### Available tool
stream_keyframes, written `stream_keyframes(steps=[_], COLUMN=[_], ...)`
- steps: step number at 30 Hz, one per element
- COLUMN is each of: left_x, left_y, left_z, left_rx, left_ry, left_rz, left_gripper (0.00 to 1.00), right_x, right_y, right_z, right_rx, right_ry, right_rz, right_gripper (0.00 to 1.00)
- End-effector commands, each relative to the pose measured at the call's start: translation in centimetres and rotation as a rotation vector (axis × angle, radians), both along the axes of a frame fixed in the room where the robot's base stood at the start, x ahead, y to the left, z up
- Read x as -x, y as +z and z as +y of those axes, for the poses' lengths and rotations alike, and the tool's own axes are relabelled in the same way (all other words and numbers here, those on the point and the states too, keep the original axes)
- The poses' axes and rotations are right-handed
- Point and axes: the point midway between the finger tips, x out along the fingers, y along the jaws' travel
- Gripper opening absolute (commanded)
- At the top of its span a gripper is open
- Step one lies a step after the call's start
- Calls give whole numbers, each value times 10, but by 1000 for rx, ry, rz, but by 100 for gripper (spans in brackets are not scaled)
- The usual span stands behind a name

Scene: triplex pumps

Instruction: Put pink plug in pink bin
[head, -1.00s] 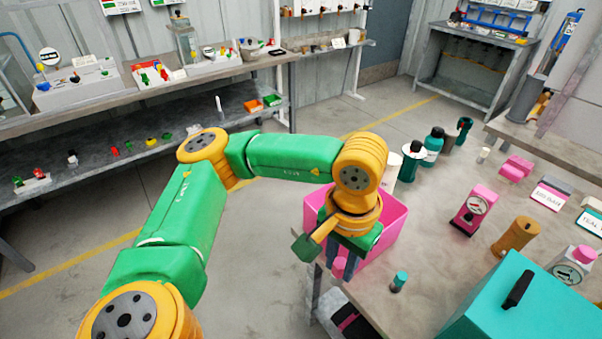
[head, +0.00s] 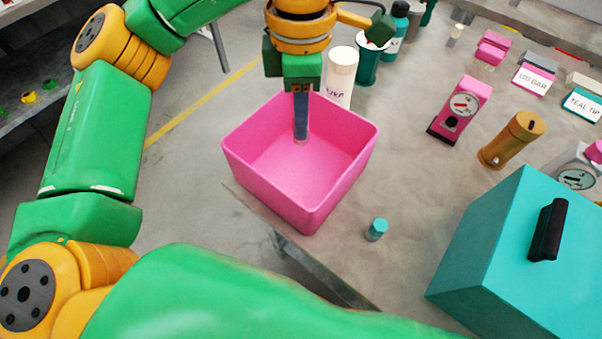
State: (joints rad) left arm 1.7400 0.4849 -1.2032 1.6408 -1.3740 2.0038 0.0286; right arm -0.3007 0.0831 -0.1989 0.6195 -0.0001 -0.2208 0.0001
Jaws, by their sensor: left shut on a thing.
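The pink bin (head: 335,185) is an open square box at the left edge of the table in the head view. My left gripper (head: 301,138) points down over the bin's opening, with its fingertips at or within the opening. Its fingers are shut on the pink plug, which is hard to make out against the pink bin. The bin's visible floor looks empty. My right gripper is not in view.
A small teal plug (head: 377,229) stands just right of the bin. A large teal box (head: 500,270) with a black handle is at lower right. A white bottle (head: 341,75) stands behind the bin. A pink gauge block (head: 461,108) and an ochre cylinder (head: 512,138) stand further right.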

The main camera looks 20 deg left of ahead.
Motion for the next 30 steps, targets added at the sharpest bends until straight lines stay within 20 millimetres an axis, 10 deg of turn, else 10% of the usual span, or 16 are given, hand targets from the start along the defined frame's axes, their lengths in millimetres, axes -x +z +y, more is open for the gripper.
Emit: stream_keyframes(steps=[16, 26, 27, 30], left_x=[0, 0, 0, 0], left_y=[-99, -105, -105, -104], left_z=[-1, -2, -1, -1], left_rx=[-2, -1, 0, 0], left_ry=[67, 65, 65, 65], left_rz=[6, 1, 2, 2], left_gripper=[0, 0, 32, 59], right_x=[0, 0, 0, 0], right_y=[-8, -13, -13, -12], right_z=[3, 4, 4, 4], right_rx=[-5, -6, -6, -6], right_ry=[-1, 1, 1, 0], right_rz=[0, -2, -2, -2], right_gripper=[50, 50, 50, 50])
